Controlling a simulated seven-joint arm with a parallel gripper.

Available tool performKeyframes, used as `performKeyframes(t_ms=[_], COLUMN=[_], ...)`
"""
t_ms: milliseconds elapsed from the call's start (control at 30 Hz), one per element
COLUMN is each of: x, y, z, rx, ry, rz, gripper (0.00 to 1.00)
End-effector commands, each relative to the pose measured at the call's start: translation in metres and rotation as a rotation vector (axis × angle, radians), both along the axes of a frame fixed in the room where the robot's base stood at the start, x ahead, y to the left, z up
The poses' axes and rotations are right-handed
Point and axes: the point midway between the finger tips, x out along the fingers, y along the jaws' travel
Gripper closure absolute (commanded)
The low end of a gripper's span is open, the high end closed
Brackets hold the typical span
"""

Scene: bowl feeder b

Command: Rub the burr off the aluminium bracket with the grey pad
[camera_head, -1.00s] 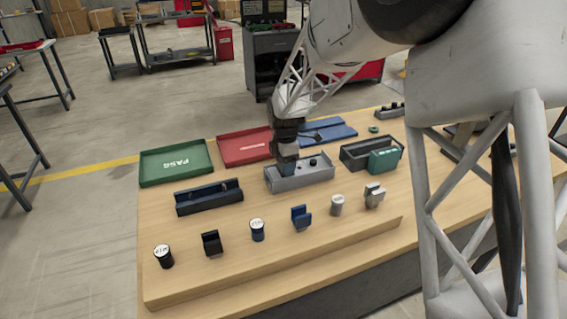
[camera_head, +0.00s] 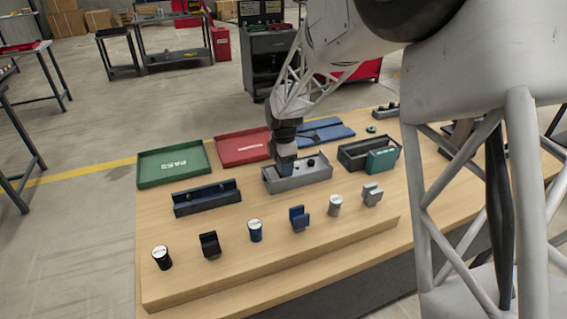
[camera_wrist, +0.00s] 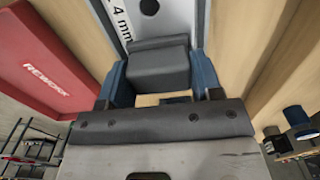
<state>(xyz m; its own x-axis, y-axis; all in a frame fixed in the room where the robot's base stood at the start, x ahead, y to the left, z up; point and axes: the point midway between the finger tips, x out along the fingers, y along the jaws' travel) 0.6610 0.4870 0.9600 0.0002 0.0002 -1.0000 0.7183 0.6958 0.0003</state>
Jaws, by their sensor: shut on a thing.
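The aluminium bracket appears to be the pale stepped piece (camera_head: 372,195) at the right end of the front row in the head view. My gripper (camera_head: 284,169) points down at the left part of a grey fixture (camera_head: 310,178). In the wrist view, the blue fingertips of my gripper (camera_wrist: 160,82) are closed on both sides of a stepped dark grey block (camera_wrist: 160,68). I cannot tell whether this block is the grey pad. It overlaps the pale fixture face marked "4 mm" (camera_wrist: 182,14); contact is unclear. No burr can be made out.
Dark blue (camera_head: 207,200) and dark grey (camera_head: 352,155) fixtures flank the grey one. A teal block (camera_head: 382,160) stands at right. Green (camera_head: 150,178) and red (camera_head: 228,157) trays lie behind. Cylinders and stepped pieces line the front. The front wood strip is bare.

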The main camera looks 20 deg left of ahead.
Motion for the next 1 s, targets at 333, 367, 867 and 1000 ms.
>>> performKeyframes(t_ms=[333,367,867,1000], x=[-0.004,-0.002,-0.011,-0.006], y=[0.003,0.002,0.011,0.005], z=[-0.001,0.000,0.000,0.000], rx=[-0.001,-0.001,0.000,-0.001], ry=[0.001,0.001,0.000,0.001], rz=[-0.002,-0.002,0.002,-0.002], gripper=[0.73,0.73,0.73,0.73])
